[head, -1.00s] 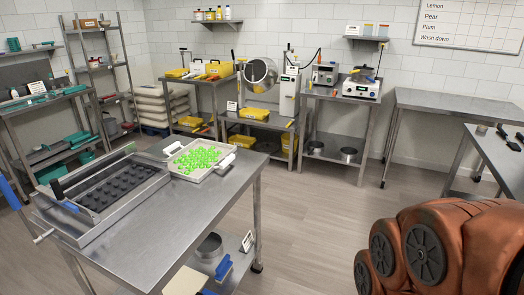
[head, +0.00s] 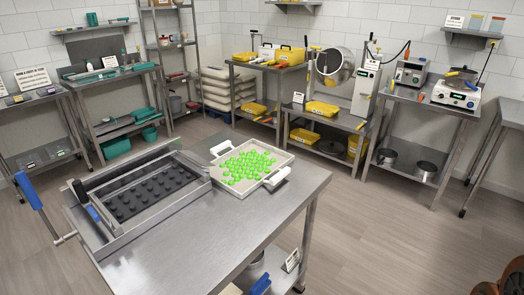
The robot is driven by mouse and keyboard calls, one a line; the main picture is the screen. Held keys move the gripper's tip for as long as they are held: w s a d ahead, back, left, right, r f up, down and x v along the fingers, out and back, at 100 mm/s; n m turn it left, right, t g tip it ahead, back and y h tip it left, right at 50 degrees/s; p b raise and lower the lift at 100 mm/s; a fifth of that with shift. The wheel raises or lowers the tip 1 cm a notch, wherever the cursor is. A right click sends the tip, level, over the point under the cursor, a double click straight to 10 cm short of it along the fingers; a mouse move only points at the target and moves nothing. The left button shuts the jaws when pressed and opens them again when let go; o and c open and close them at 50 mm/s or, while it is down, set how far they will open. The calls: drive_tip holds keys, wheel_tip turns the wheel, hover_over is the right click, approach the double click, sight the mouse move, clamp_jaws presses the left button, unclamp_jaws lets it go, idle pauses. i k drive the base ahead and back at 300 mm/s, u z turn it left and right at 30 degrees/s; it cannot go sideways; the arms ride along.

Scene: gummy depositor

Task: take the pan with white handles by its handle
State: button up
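The pan (head: 257,191) is a shallow, light-coloured tray holding many bright green gummies (head: 247,166). It lies on the steel table (head: 225,233) in the middle of the head view. One white handle (head: 277,178) is at its right end, near the table's right edge. The other white handle (head: 221,148) is at its far left end. Both handles are free of any grip. My gripper is not in view; only a small copper-coloured part of my arm shows in the bottom right corner.
The depositor (head: 140,193), with a dark moulded plate and a blue-handled lever (head: 28,191), stands left of the pan on the same table. Bare tabletop lies in front of the pan. Open floor (head: 385,235) lies to the right. Equipment tables line the back wall.

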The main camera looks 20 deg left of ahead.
sight(240, 171)
drive_tip(key=i, duration=1.55)
drive_tip(key=u, duration=3)
